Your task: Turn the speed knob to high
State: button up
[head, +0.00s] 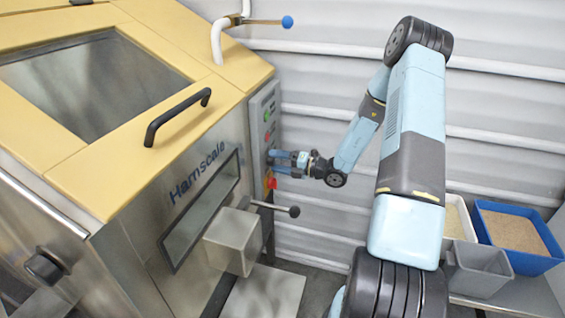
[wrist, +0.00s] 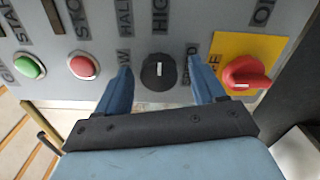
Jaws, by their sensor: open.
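The black speed knob (wrist: 158,72) is on the grey control panel in the wrist view, with a short white mark on its face. The mark looks roughly vertical in the picture; which end is the pointer I cannot tell. Rotated labels LOW, HALF and HIGH stand to its left and above, and SPEED to its right. My gripper (wrist: 159,78) is open, with one blue finger on each side of the knob and visible gaps between. In the head view my gripper (head: 272,161) is at the panel (head: 257,112), and the fingers hide the knob.
A red rotary switch on a yellow plate (wrist: 247,74) is close to the right finger. A red button (wrist: 83,67) and a green button (wrist: 30,67) are to the left. In the head view a lever with a dark ball (head: 294,211) sticks out below my gripper.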

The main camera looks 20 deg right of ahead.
jog(key=v, duration=1.3)
jog(key=shift+s+d, duration=0.2)
jog(key=shift+d, duration=0.15)
jog(key=shift+f, duration=0.1)
